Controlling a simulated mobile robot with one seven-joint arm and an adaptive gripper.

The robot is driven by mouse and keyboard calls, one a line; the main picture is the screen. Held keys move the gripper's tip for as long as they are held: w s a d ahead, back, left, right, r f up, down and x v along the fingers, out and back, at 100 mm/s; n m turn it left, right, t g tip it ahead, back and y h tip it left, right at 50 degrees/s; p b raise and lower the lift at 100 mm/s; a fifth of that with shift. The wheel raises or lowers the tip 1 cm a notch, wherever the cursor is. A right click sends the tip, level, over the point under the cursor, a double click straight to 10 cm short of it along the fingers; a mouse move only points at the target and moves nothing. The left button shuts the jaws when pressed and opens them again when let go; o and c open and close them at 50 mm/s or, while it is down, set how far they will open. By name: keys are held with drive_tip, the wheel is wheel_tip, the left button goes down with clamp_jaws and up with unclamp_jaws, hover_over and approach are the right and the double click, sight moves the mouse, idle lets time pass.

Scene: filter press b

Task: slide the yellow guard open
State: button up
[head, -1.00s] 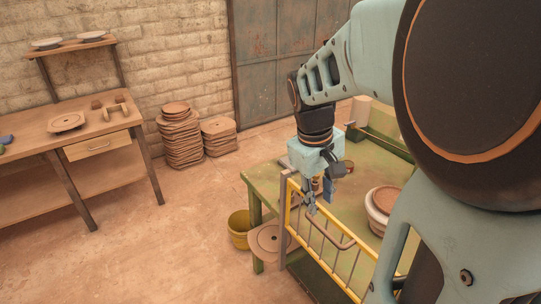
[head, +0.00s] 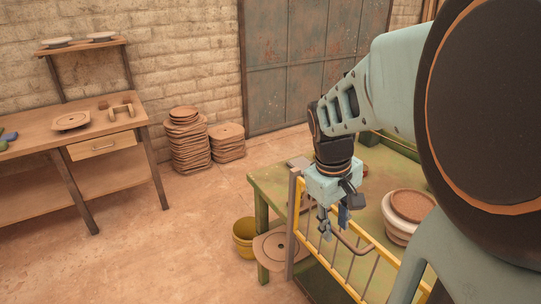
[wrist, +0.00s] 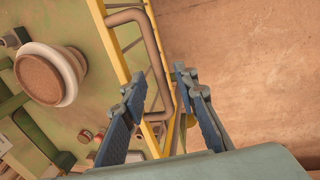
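The yellow guard (head: 345,268) is a yellow-framed barred panel along the near side of the green table. It meets a grey post (head: 294,225) at its left end. A brown bar handle (head: 356,243) is fixed to the guard. In the wrist view the handle (wrist: 151,45) rises from between my fingers, with the yellow frame (wrist: 105,35) beside it. My gripper (head: 333,222) is at the left end of the handle. Its two fingers, seen in the wrist view (wrist: 158,80), are spread apart, with a gap around the handle's lower part. I cannot tell whether they touch it.
The green table (head: 268,182) holds a pale pot with a brown top (head: 398,228) behind the guard. The floor (head: 150,255) further left is clear.

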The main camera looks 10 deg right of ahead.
drive_tip(key=shift+c, duration=0.5)
clamp_jaws()
drive_tip(key=shift+f, duration=0.1)
wheel_tip(320, 180, down, 23)
drive_tip(key=b, duration=1.5)
drive_tip(key=shift+b, duration=0.35)
drive_tip(key=shift+o, duration=0.5)
unclamp_jaws()
